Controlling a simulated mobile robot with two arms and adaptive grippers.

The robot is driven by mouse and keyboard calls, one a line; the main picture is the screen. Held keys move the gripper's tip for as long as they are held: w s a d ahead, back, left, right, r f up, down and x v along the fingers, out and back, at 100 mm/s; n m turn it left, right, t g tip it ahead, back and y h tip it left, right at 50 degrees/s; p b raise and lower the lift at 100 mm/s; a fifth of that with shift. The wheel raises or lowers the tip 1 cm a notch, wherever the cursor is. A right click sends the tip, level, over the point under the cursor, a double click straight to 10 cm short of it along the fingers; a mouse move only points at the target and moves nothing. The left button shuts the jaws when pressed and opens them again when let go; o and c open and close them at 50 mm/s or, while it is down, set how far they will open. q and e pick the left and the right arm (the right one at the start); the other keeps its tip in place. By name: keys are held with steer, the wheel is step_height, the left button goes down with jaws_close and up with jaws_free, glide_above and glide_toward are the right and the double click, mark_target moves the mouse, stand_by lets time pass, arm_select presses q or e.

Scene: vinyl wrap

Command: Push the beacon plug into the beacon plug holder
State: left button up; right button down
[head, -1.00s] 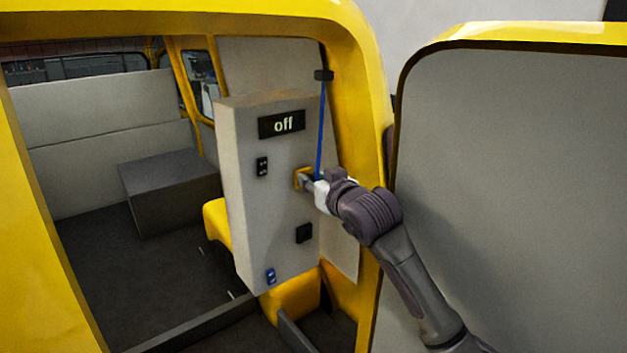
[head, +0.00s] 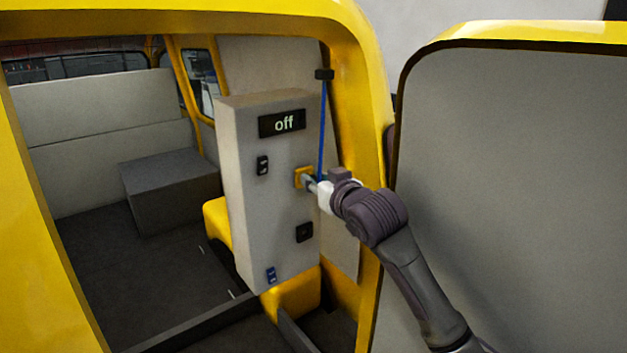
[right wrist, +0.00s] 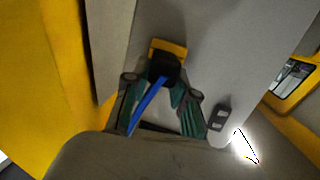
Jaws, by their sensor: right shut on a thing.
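The beacon plug (right wrist: 164,68) is black with a blue cable. In the right wrist view it is at the tips of my right gripper's fingers, in front of the yellow holder. The beacon plug holder (head: 303,177) is a yellow square on the grey box's front; its upper edge shows in the right wrist view (right wrist: 169,45). My right gripper (head: 311,184) is shut on the plug close to the holder; its green fingers also show in the right wrist view (right wrist: 163,92). The plug hides the holder's middle, so I cannot tell how deep it sits. My left gripper is not in view.
The grey box (head: 268,215) has a display (head: 282,124) reading "off", a black switch (head: 262,165), a black socket (head: 304,232) and a blue switch (head: 271,275). The blue cable (head: 322,130) runs up to a black mount (head: 324,74). A yellow door frame (head: 362,120) stands close right.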

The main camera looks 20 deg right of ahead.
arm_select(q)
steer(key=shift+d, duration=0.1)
arm_select(e)
steer(key=shift+s+d, duration=0.15)
steer(key=shift+d, duration=0.2)
steer(key=d+f+v, duration=0.1)
steer(key=v, duration=0.5)
steer(key=shift+s, duration=0.35)
stand_by(0.5)
